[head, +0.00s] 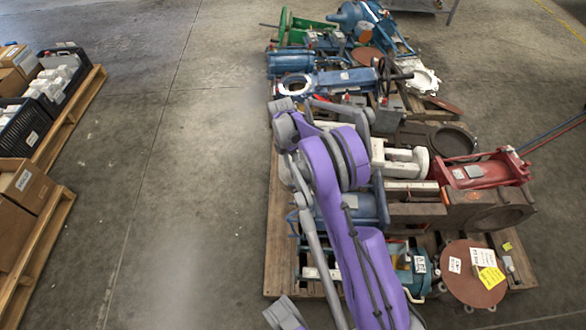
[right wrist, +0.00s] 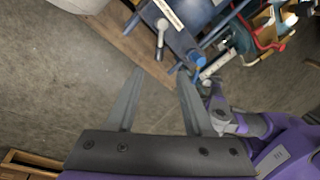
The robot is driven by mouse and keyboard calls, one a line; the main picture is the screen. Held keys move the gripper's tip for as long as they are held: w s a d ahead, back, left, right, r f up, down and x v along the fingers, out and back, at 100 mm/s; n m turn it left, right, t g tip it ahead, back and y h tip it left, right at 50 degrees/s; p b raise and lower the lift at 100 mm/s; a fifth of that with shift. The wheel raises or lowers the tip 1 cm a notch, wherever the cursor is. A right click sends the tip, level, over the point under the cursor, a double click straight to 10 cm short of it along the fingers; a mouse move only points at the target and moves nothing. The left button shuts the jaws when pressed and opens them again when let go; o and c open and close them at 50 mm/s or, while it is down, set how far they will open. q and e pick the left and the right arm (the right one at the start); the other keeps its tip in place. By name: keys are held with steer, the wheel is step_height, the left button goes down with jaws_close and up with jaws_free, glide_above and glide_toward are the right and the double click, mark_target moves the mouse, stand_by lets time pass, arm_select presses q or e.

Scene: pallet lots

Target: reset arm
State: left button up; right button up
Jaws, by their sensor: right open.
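My right gripper (right wrist: 160,73) shows in the right wrist view with its two grey fingers spread apart. Nothing is between them. Beyond the fingertips lie the bare concrete floor and the edge of a wooden pallet with blue metal parts. In the head view my purple and grey arm (head: 355,235) comes up from the bottom edge, folded over the loaded pallet (head: 276,250). It hides some of the parts beneath. I cannot make out gripper fingers in the head view. My left gripper is not in view.
Valves and machine parts crowd the pallet, among them a red frame (head: 480,172), a brown disc (head: 468,275) and a blue valve (head: 345,82). Pallets with boxes (head: 22,185) and black crates stand at the far left. The concrete floor (head: 190,190) between is clear.

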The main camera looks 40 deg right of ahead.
steer(key=shift+a+r, duration=0.1)
stand_by(0.4)
steer(key=s+a+r+m+t, duration=0.2)
steer(key=s+a+r+m, duration=0.2)
steer(key=a+r, duration=0.35)
steer(key=s+a+r+m+t, duration=0.1)
steer(key=s+a+r+m, duration=0.4)
steer(key=a, duration=0.3)
steer(key=s+a+r+m+t, duration=0.1)
steer(key=s+a+m+t, duration=0.1)
steer(key=s+a+m, duration=0.4)
steer(key=s+a+r+m+t, duration=0.15)
steer(key=s+a, duration=0.25)
steer(key=s, duration=0.4)
arm_select(q)
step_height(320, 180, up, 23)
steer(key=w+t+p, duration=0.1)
steer(key=p, duration=1.9)
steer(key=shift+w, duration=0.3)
arm_select(e)
step_height(320, 180, up, 22)
steer(key=w+t, duration=0.1)
steer(key=shift+w+d+m, duration=0.15)
steer(key=shift+w+m, duration=0.15)
steer(key=shift+m, duration=0.15)
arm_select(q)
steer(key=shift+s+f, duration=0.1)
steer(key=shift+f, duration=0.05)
arm_select(e)
steer(key=shift+s+f, duration=0.1)
